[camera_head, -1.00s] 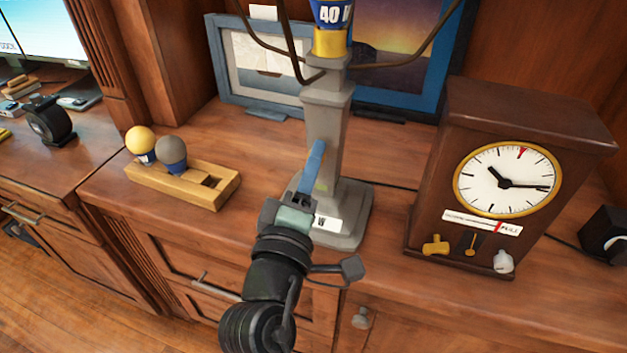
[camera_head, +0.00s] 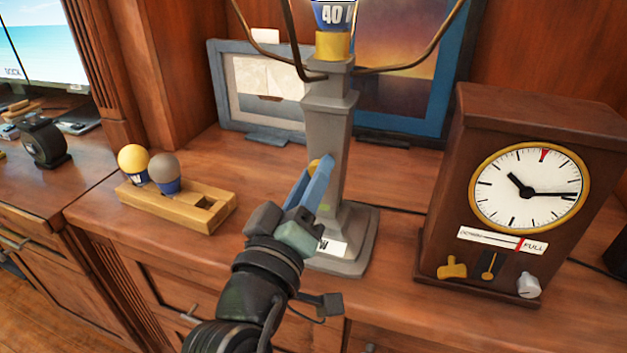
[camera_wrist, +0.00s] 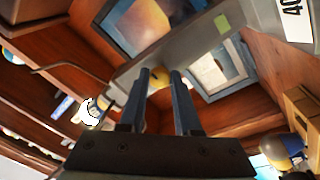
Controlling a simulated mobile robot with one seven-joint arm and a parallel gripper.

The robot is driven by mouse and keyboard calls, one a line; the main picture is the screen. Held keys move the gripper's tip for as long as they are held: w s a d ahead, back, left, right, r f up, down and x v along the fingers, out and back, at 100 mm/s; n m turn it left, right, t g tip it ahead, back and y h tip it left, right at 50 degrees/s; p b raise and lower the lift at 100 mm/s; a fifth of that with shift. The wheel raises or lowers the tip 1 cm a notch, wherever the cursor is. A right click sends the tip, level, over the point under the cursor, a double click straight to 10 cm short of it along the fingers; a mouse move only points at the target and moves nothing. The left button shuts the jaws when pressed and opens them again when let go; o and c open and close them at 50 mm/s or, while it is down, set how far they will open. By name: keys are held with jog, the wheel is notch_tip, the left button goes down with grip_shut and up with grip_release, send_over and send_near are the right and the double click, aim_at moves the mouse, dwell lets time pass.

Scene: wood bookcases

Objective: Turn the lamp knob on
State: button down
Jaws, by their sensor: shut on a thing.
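The grey lamp (camera_head: 325,130) stands upright on the wooden surface in the middle of the head view, with a blue and yellow bulb (camera_head: 333,30) at its top. A small yellow knob (camera_head: 313,164) sits on the side of its post. It also shows in the wrist view (camera_wrist: 158,79), between my fingertips. My gripper (camera_head: 318,172) is at the post with its blue fingers shut on the knob; the fingers (camera_wrist: 160,77) point straight at it in the wrist view. They hide part of the knob, and its turn angle cannot be read.
A wooden clock (camera_head: 461,155) stands right of the lamp. A wooden block (camera_head: 207,209) with two bulbs lies to the left. Picture frames (camera_head: 226,60) stand behind. The surface between block and lamp is clear.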

dwell(0.3)
jog(key=c, duration=0.6)
grip_release()
jog(key=v, duration=1.3)
